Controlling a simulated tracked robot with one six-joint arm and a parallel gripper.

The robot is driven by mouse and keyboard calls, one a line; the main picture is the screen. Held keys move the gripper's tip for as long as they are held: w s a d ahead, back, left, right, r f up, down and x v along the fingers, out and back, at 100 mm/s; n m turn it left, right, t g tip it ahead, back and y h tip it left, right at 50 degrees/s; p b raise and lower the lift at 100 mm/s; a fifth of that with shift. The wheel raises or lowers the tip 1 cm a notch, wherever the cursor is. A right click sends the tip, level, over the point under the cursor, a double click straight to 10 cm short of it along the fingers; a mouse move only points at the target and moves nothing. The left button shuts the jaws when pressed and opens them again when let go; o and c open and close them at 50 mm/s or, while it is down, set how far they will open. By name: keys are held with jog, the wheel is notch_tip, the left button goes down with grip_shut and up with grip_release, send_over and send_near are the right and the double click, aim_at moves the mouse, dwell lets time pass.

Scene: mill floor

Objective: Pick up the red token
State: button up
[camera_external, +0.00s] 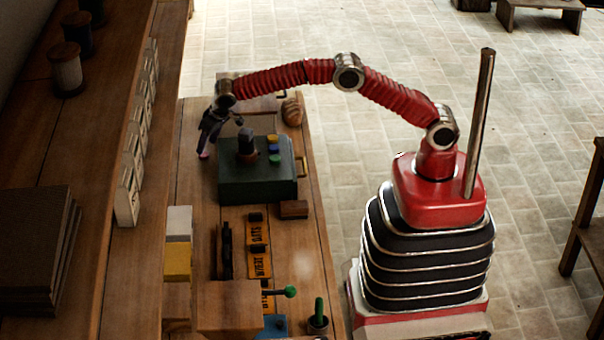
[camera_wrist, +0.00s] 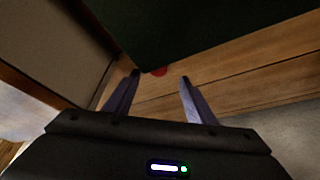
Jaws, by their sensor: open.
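The red token (camera_wrist: 159,71) shows in the wrist view as a small red patch on the wooden bench, against the edge of a dark green box (camera_wrist: 190,30) that seems to cover part of it. My gripper (camera_wrist: 160,76) is open, its two purple-grey fingers apart, and the token appears between and just beyond the tips. In the external view my gripper (camera_external: 204,154) points down at the left side of the green box (camera_external: 250,187). A small pinkish-red spot shows at its fingertips; I cannot tell if it is the token. No contact with the token is visible.
A shelf with white cards (camera_external: 130,185) runs along the left.

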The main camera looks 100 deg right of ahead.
aim_at(204, 154)
jog(key=shift+s+x, duration=0.2)
jog(key=shift+x, duration=2.4)
jog(key=shift+d, duration=0.1)
jog(key=shift+c, duration=0.5)
jog(key=c, duration=1)
notch_tip(204, 154, up, 10)
